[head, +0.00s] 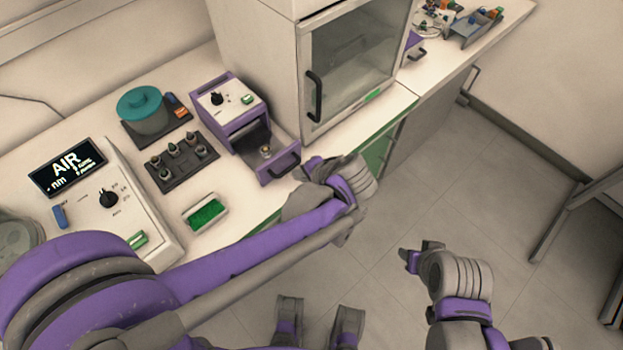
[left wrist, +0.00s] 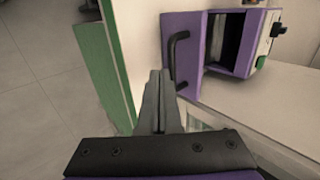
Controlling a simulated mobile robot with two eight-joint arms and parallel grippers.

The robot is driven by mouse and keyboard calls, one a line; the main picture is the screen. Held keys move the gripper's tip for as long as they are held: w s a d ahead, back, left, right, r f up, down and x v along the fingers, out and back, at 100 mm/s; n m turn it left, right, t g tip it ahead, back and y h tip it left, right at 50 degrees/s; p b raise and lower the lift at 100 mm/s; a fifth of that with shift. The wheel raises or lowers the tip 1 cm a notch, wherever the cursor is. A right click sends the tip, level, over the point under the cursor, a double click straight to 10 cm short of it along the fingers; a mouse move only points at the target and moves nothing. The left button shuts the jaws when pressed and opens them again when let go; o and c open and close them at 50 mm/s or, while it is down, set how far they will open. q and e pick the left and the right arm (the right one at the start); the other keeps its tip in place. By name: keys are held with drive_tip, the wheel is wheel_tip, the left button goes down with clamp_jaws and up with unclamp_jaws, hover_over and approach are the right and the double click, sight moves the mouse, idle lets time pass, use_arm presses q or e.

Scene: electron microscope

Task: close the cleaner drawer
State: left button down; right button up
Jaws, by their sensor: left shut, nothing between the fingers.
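The cleaner (head: 232,103) is a purple and white box with a black knob, on the bench left of the glass-fronted cabinet. Its purple drawer (head: 281,166) is pulled out, and a small metal item (head: 265,151) shows inside. In the left wrist view the drawer front (left wrist: 183,30) with its dark handle (left wrist: 177,60) stands out from the body. My left gripper (head: 310,164) is shut and empty, just in front of the drawer; its fingertips (left wrist: 158,75) appear close beside the handle, contact unclear. My right gripper (head: 408,258) is over the floor, away from the bench; its jaws are unclear.
The cabinet (head: 355,70) with a black handle stands right of the drawer. A dark rack (head: 182,162), a teal-lidded pot (head: 145,108), a tray of green material (head: 205,213) and a display unit (head: 105,195) occupy the bench to the left.

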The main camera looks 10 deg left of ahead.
sight(265, 148)
use_arm(q)
drive_tip(key=shift+w+a+f, duration=0.1)
drive_tip(key=shift+w+a, duration=0.25)
drive_tip(key=shift+a, duration=0.15)
drive_tip(key=w+a, duration=0.2)
drive_tip(key=a, duration=0.1)
drive_tip(key=w+a, duration=0.3)
drive_tip(key=a, duration=0.1)
drive_tip(key=w+a, duration=0.3)
drive_tip(key=shift+w+a, duration=0.15)
drive_tip(key=shift+a, duration=0.15)
use_arm(e)
drive_tip(key=shift+s+f, duration=0.1)
drive_tip(key=shift+s, duration=0.05)
use_arm(q)
drive_tip(key=shift+d, duration=0.1)
use_arm(e)
drive_tip(key=shift+d, duration=0.1)
